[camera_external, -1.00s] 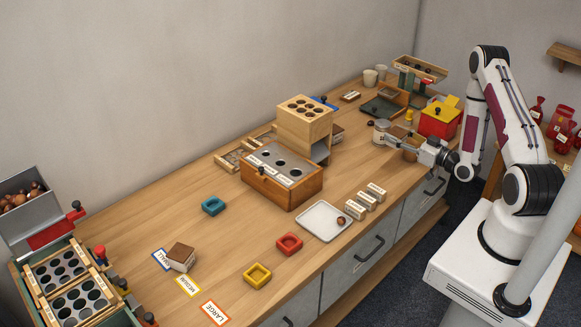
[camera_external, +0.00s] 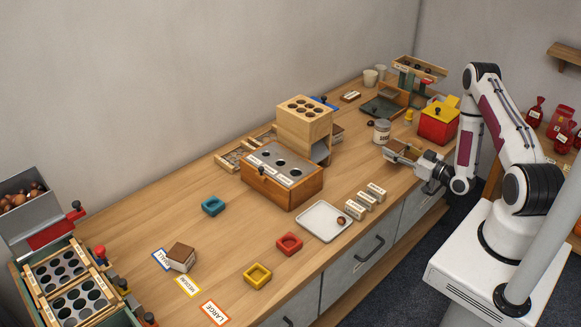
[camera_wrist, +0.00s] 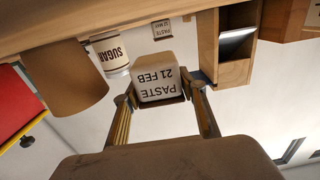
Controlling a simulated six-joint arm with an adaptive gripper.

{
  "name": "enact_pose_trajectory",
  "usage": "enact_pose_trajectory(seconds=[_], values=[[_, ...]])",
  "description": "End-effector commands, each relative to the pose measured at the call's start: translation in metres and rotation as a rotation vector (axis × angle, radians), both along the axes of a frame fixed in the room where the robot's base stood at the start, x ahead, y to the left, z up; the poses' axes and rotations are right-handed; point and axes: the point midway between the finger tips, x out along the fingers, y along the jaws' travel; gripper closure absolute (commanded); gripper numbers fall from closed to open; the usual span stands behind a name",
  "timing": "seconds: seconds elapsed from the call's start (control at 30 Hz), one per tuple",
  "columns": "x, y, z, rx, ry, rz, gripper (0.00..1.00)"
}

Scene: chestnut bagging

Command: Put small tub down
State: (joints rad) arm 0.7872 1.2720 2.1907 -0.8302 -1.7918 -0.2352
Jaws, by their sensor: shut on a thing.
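The small tub (camera_wrist: 158,68) is a pale block-like tub with a label reading PASTE 21 FEB, upside down in the wrist view. My gripper (camera_wrist: 158,95) is shut on it, one finger on each side. In the external view my gripper (camera_external: 393,152) is at the right part of the table, in front of the sugar jar. The tub is too small and covered there to make out clearly. I cannot tell whether its base touches the table.
The sugar jar (camera_external: 381,131) stands close behind my gripper, with a red box (camera_external: 438,124) to the right. A brown cylinder (camera_wrist: 65,80) is near in the wrist view. Pale labelled blocks (camera_external: 367,201) and a white tray (camera_external: 323,222) lie nearer the front. Bare table lies left of my gripper.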

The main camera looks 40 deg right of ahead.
Motion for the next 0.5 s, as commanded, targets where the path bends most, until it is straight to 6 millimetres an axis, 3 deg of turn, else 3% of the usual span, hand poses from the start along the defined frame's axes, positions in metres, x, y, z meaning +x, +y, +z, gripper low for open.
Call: enact_pose_trajectory(seconds=[0.5], values=[[0.0,0.0,-0.0064,0.001,0.0,0.0,0.84]])
